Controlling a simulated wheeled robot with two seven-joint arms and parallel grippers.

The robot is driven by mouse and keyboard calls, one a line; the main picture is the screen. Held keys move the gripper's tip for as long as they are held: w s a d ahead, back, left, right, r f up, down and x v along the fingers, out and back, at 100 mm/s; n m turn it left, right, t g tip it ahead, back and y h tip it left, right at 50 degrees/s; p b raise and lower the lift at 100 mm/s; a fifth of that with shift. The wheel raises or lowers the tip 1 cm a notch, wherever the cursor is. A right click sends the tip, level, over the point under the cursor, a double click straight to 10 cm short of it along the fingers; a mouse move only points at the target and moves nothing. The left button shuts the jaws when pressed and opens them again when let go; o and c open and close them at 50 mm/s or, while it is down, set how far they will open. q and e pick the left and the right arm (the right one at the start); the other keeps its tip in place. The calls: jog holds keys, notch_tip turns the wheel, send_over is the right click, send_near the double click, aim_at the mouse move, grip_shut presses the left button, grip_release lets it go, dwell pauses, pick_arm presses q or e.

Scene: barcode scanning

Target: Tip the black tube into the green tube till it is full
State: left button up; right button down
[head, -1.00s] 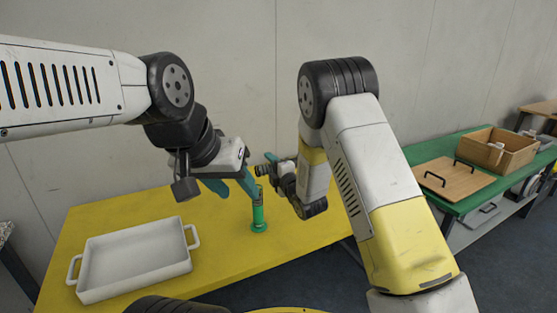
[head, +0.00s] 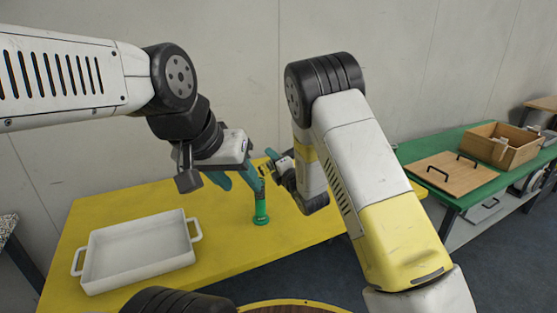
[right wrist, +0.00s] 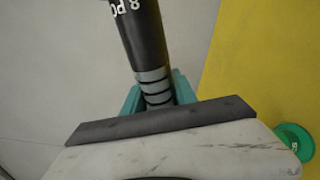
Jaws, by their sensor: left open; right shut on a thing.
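The green tube (head: 261,208) stands upright on the yellow table, on a wider round base. A green disc (right wrist: 295,142) at the lower right of the right wrist view appears to be part of it. My left gripper (head: 242,184) is open, its teal fingers angled down beside the green tube's upper part. My right gripper (head: 270,163) is shut on the black tube (right wrist: 140,40), which has white lettering and grey bands near the fingers. In the head view the black tube is small and mostly hidden near the green tube's top. I cannot tell whether they touch or how full either is.
A white tray (head: 88,265) with two handles sits at the left of the yellow table (head: 225,262). A green table (head: 450,195) at the right holds a wooden lid (head: 453,174) and a wooden box (head: 505,158). The yellow table is clear in front of the tube.

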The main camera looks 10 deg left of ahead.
dwell(0.3)
jog(key=m, duration=0.4)
jog(key=shift+r, duration=0.35)
jog(key=shift+w, duration=0.1)
